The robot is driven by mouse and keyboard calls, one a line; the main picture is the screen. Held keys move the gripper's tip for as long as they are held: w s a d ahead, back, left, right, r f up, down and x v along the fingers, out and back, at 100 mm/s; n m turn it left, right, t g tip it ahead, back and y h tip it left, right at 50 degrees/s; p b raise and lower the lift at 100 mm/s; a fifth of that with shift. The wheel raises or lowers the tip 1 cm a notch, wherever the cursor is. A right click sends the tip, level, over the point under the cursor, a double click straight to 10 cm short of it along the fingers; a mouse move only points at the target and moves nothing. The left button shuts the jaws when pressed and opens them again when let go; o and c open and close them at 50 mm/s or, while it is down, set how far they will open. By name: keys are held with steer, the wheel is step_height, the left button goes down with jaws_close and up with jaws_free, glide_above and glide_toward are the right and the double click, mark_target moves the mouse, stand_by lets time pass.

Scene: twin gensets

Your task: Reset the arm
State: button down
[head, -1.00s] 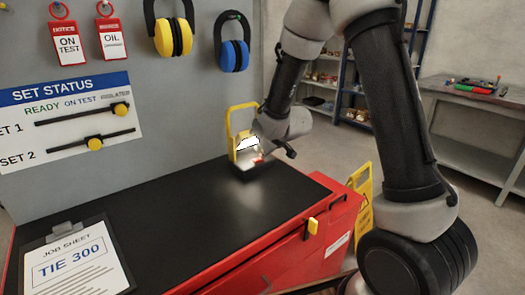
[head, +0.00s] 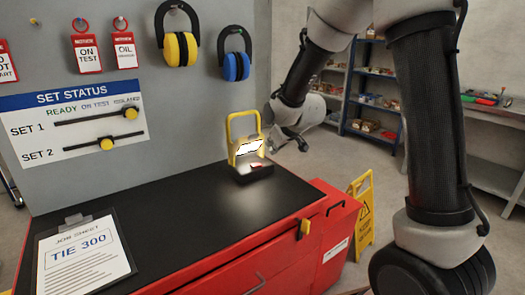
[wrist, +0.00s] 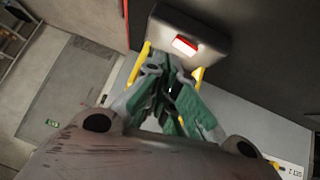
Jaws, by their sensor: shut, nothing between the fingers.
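My arm folds down from the upper right in the head view. My gripper (wrist: 168,72) is shut and empty; its green-padded fingers meet in the wrist view. In the head view my gripper (head: 300,146) is small and partly hidden by my wrist, to the right of the yellow work lamp (head: 247,147). The lamp is lit and stands upright on the black bench top. In the wrist view the lamp's dark base (wrist: 190,32) with a red patch lies beyond the fingertips. I cannot tell how near the fingers are to its yellow frame.
The red cabinet (head: 262,262) carries a black top (head: 185,205) with a job sheet (head: 82,255). A grey board (head: 215,110) behind holds tags, ear defenders and two status sliders. A yellow floor sign (head: 362,215) stands right of the cabinet. Shelves and a bench stand behind.

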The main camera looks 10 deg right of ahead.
steer(key=s+d+f+g, duration=0.2)
steer(key=s+f+g, duration=0.2)
steer(key=s, duration=0.3)
steer(key=s+d+r+m, duration=0.1)
steer(key=s+d+r, duration=0.3)
steer(key=s, duration=0.6)
steer(key=s+d+r+m+h, duration=0.1)
steer(key=s+d+r, duration=0.3)
steer(key=s, duration=0.6)
steer(key=s+d+r+m+h, duration=0.1)
steer(key=s+d+r+m, duration=0.2)
steer(key=s+r, duration=0.4)
steer(key=s+d, duration=0.1)
steer(key=s, duration=0.1)
steer(key=shift+s+d+r+g, duration=0.2)
steer(key=shift+s+d+g, duration=0.1)
steer(key=shift+s, duration=0.1)
